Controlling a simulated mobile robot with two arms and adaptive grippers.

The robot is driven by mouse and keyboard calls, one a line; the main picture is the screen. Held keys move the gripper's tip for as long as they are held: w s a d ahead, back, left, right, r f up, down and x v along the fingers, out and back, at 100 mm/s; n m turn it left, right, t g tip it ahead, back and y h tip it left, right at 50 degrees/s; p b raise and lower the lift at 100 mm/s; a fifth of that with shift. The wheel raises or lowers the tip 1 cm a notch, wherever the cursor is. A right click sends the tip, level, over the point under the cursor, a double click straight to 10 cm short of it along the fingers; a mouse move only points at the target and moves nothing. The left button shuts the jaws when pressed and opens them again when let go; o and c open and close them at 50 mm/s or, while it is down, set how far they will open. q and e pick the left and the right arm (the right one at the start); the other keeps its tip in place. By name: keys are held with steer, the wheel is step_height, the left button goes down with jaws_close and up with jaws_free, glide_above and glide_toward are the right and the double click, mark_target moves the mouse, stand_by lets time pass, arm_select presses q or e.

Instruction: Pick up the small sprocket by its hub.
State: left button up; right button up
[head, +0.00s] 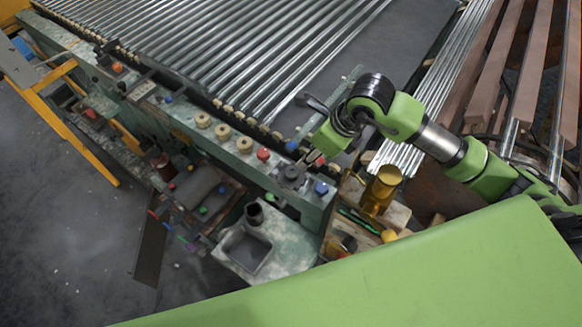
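A small dark grey disc with a raised middle (291,173), which looks like the small sprocket with its hub up, lies on the green machine ledge (232,140) near its right end. My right arm comes in from the right, and its gripper (314,157) is just above and to the right of the disc. The gripper's fingers are small and partly hidden by the green wrist, so I cannot tell whether they are open or touch the disc. My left gripper is not in view.
Red knob (264,154), blue knob (321,188) and cream rollers (244,144) stand close by on the ledge. Metal tubes (250,50) lie behind. A brass-coloured cylinder (383,182) stands on the right. A worn tray (247,250) sits in front. Floor (80,240) is open at left.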

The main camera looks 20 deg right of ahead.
steer(key=b, duration=0.3)
glide_above(292, 172)
steer(key=s+d, duration=0.1)
steer(key=s, duration=0.1)
step_height(292, 172, down, 6)
steer(key=shift+s+d+r, duration=0.1)
steer(key=shift+d, duration=0.05)
steer(key=shift+w+d+f, duration=0.1)
steer(key=shift+w+f, duration=0.1)
steer(key=shift+f, duration=0.25)
steer(key=shift+f+b, duration=0.25)
steer(key=shift+b, duration=0.05)
steer(key=b+x, duration=0.2)
steer(key=x, duration=0.2)
steer(key=shift+r, duration=0.1)
steer(key=shift+w+a+f, duration=0.15)
steer(key=shift+a+f, duration=0.05)
steer(key=shift+f, duration=0.05)
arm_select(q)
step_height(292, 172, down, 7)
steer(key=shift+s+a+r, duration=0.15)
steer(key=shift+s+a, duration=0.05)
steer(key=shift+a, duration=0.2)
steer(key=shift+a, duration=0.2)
arm_select(e)
steer(key=shift+r, duration=0.15)
jaws_close()
